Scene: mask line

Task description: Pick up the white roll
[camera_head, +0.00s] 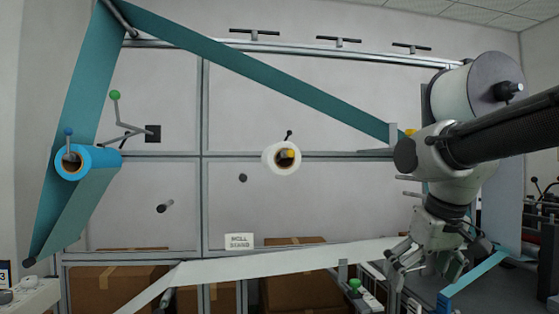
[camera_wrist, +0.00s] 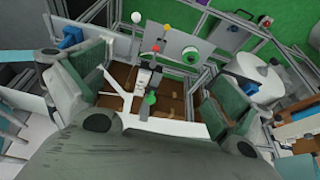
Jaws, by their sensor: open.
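A small white roll (camera_head: 270,158) sits on a peg with a yellow tip, in the middle of the wall frame in the head view. A much larger white roll (camera_head: 453,97) is mounted at the upper right, partly hidden behind my arm. A large white roll also shows at the right in the wrist view (camera_wrist: 262,84). My gripper (camera_head: 393,266) is at the lower right in the head view, well below and right of the small roll. In the wrist view my gripper (camera_wrist: 152,92) has its fingers wide apart, with nothing held between them.
A blue roll (camera_head: 102,157) hangs at the left, with a teal web (camera_head: 250,75) running across the top. A white web (camera_head: 270,264) crosses low, near my gripper. A green-knobbed lever (camera_head: 354,285) stands below. Cardboard boxes (camera_head: 295,290) sit underneath. A sign (camera_head: 239,241) is below the small roll.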

